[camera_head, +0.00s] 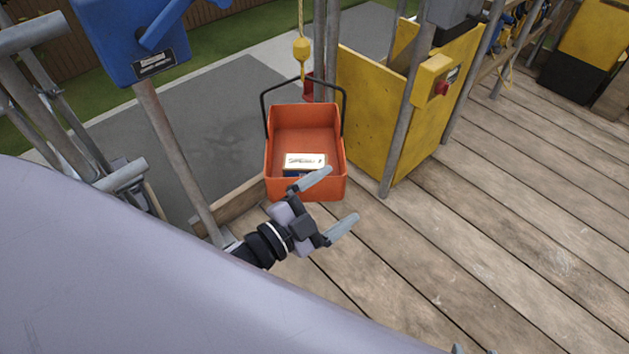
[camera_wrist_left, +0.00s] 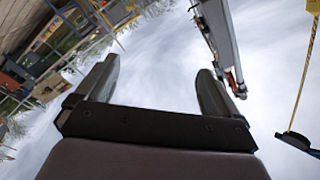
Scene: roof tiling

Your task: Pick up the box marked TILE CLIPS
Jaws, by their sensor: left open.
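A small box with a white top and dark print (camera_head: 305,160) lies inside an orange crate (camera_head: 305,120), against its near side. The print is too small to read, and one gripper finger passes close to the box in the picture. My left gripper (camera_head: 341,193) is open and empty, at the near right corner of the crate, with its fingers pointing right. In the left wrist view its two fingers (camera_wrist_left: 156,78) stand apart with only sky between them.
The crate has a black handle (camera_head: 345,100); a yellow hook block (camera_head: 301,49) hangs behind it. A yellow panel (camera_head: 375,115) and scaffold poles stand close on its right. A blue machine (camera_head: 120,35) is at upper left. Plank deck (camera_head: 500,230) on the right is clear.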

